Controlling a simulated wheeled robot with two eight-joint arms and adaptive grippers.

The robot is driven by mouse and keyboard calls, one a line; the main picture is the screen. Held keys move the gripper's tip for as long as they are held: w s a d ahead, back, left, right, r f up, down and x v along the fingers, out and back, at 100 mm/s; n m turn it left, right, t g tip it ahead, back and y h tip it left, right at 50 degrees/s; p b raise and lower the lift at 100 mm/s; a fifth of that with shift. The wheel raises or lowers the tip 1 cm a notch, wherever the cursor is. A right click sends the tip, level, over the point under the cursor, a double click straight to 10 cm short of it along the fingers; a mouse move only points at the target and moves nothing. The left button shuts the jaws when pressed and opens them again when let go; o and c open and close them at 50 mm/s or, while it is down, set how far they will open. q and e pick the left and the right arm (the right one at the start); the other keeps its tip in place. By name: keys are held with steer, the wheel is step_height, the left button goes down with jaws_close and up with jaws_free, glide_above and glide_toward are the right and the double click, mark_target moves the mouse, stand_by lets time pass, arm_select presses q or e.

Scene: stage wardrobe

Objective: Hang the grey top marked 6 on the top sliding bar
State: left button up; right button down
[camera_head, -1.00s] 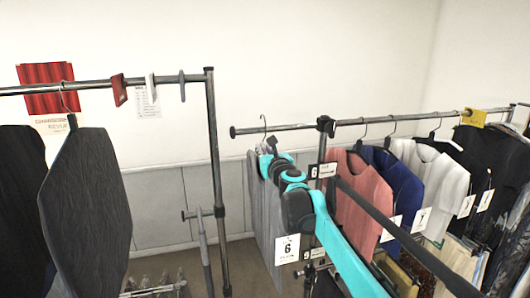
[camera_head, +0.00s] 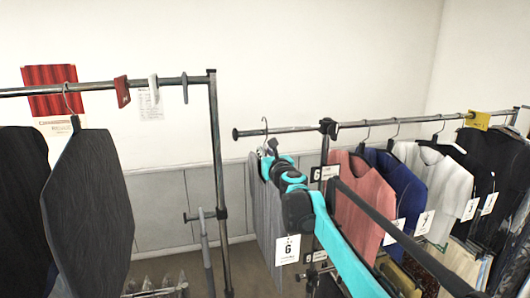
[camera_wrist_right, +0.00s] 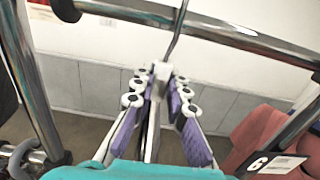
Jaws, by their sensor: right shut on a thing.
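The grey top marked 6 (camera_head: 264,200) hangs upright below my right gripper, with its white 6 tag (camera_head: 287,250) at the lower front. My right gripper (camera_head: 270,155) is shut on its hanger just below the hook. In the wrist view the gripper (camera_wrist_right: 161,75) pinches the hanger neck, and the wire hook (camera_wrist_right: 179,30) rises across the bar. The top bar (camera_head: 290,129) of the right rack runs behind the hook near its left end. I cannot tell whether the hook rests on the bar. My left gripper is not in view.
Pink (camera_head: 362,200), blue (camera_head: 402,185) and white (camera_head: 437,180) tops hang to the right on the same bar. A small 6 sign (camera_head: 324,172) is by the rack post. A left rack (camera_head: 217,160) holds dark garments. Floor shows between the racks.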

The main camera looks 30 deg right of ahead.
steer(key=shift+f+b, duration=1.1)
steer(key=shift+f, duration=0.5)
steer(key=c, duration=1.4)
jaws_free()
steer(key=shift+c, duration=0.2)
